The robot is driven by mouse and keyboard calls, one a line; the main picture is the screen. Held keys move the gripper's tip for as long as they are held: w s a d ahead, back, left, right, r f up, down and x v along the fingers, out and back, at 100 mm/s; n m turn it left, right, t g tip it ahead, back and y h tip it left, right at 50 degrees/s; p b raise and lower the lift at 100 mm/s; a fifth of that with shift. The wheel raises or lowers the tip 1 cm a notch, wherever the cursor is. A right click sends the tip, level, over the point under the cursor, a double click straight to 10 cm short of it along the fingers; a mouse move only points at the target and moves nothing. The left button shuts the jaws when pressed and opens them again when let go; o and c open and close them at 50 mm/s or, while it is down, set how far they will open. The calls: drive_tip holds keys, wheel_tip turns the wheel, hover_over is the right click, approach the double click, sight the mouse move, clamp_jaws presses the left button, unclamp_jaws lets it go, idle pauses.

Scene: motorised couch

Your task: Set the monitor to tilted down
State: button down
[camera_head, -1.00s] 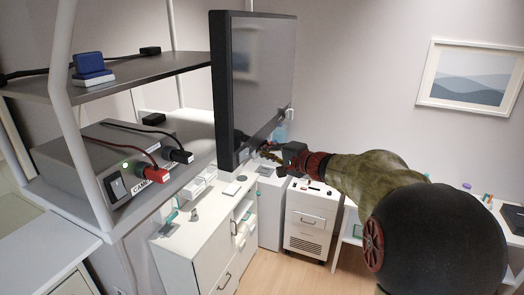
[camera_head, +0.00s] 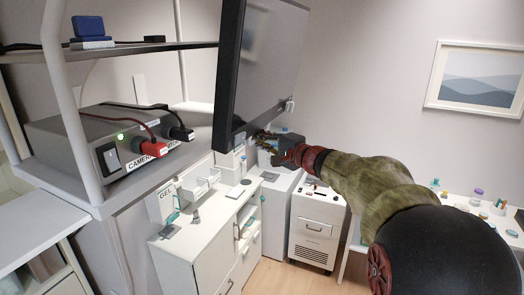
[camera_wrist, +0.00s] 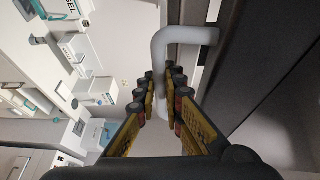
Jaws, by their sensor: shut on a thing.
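The monitor (camera_head: 268,55) is a large dark panel in the upper middle of the head view, its top cut off. Its near side edge slants, with the top leaning right, toward the screen side, and the lower edge further left. In the wrist view its dark edge (camera_wrist: 275,80) runs along the right. A pale grey bent handle (camera_wrist: 180,37) joins it. My gripper (camera_head: 262,135) is at the monitor's lower edge in the head view. In the wrist view my gripper's fingers (camera_wrist: 162,98) are closed around the handle's lower leg. The handle's grasped part is partly hidden by the fingers.
A shelf rack at left holds a grey camera control box (camera_head: 110,140) with cables. A white cabinet (camera_head: 205,245) and a white wheeled drawer unit (camera_head: 315,225) stand below the monitor. A table with small items is at right. Some floor shows between.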

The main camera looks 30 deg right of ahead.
drive_tip(key=w+a+b, duration=0.1)
drive_tip(key=b, duration=0.2)
drive_tip(key=shift+w+t, duration=0.15)
drive_tip(key=shift+t, duration=0.15)
drive_tip(key=c, duration=1.9)
unclamp_jaws()
drive_tip(key=shift+r, duration=0.1)
